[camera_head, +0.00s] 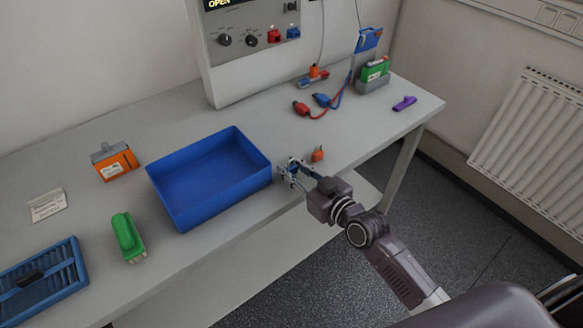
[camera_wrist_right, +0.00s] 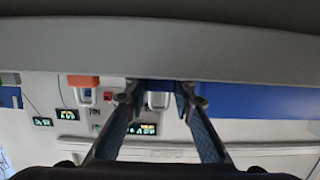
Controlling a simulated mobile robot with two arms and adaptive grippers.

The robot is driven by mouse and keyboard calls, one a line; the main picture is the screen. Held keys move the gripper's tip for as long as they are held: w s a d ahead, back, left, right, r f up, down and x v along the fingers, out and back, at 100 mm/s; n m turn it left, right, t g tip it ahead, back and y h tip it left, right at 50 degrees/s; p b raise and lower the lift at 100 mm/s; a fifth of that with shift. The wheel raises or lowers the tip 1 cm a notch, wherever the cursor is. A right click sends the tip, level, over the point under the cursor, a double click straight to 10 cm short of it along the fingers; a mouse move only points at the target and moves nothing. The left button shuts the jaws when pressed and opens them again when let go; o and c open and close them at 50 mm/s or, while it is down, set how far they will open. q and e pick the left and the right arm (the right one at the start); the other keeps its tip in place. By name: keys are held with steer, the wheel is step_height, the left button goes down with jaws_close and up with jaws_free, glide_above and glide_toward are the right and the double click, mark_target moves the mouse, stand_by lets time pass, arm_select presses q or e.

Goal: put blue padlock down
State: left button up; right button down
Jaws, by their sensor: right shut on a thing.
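My right gripper (camera_head: 290,171) is over the table's front part, just right of the blue bin. It is shut on a small blue thing, which I take to be the blue padlock. In the right wrist view the blue padlock (camera_wrist_right: 157,99) shows partly between the two fingertips (camera_wrist_right: 158,103). My left gripper is not in view.
An orange padlock (camera_head: 317,154) stands close to the right of my gripper. The open blue bin (camera_head: 215,211) is close on the left. A purple object (camera_head: 404,103) lies at the right. The table (camera_head: 350,145) is bare right of the orange padlock.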

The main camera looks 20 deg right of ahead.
steer(key=c, duration=2.1)
jaws_free()
steer(key=shift+f, duration=0.15)
steer(key=o, duration=0.5)
steer(key=shift+r, duration=0.25)
steer(key=shift+s+d+f, duration=0.1)
steer(key=shift+s, duration=0.25)
steer(key=shift+b+v, duration=0.75)
steer(key=shift+v, duration=4.9)
